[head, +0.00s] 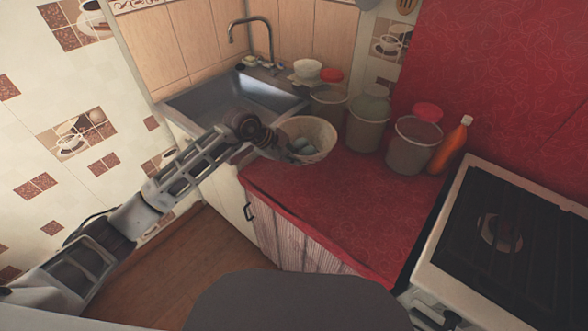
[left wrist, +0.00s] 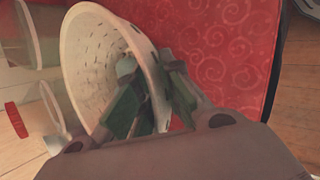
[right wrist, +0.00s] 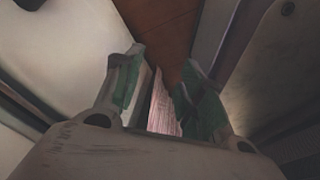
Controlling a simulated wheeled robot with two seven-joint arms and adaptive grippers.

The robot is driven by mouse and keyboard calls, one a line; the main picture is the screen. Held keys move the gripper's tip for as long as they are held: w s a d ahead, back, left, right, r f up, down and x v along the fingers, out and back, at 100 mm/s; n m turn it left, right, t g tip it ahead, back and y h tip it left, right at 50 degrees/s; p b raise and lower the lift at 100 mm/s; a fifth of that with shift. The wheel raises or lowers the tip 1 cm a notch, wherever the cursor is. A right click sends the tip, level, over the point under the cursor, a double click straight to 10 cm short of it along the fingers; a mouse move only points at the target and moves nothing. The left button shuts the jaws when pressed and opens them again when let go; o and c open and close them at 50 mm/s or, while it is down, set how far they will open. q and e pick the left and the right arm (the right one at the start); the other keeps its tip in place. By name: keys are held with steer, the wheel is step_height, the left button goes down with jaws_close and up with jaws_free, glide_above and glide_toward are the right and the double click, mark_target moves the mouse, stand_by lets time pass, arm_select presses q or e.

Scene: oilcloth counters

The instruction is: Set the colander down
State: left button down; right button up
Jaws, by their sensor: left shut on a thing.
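The colander (head: 318,132) is a pale cream bowl with small holes. It is over the left end of the red counter (head: 330,200), beside the sink. My left gripper (head: 292,148) is shut on its near-left rim. In the left wrist view the colander (left wrist: 90,50) has one green-padded finger inside its wall and the other outside, with the left gripper (left wrist: 150,88) across the rim. I cannot tell whether its base touches the counter. My right gripper (right wrist: 155,90) is open and empty in the right wrist view; it is hidden in the head view.
Several tall canisters (head: 367,125) stand along the back of the counter, with an orange bottle (head: 450,145) at their right. The sink (head: 225,100) lies behind the left arm. The stove (head: 510,245) is at the right. The counter's front middle is clear.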

arm_select(q)
steer(key=shift+f, duration=1)
arm_select(e)
steer(key=shift+s+d+f, duration=0.1)
steer(key=shift+s+d, duration=0.1)
steer(key=shift+s, duration=0.45)
arm_select(q)
step_height(320, 180, down, 2)
steer(key=shift+f, duration=0.9)
arm_select(e)
steer(key=shift+d, duration=0.2)
arm_select(q)
steer(key=shift+f, duration=0.1)
arm_select(e)
steer(key=shift+w+a, duration=0.1)
steer(key=shift+w, duration=0.15)
arm_select(q)
steer(key=c, duration=1.6)
jaws_free()
steer(key=shift+o, duration=0.2)
arm_select(e)
steer(key=shift+w+a, duration=0.3)
steer(key=shift+a, duration=0.1)
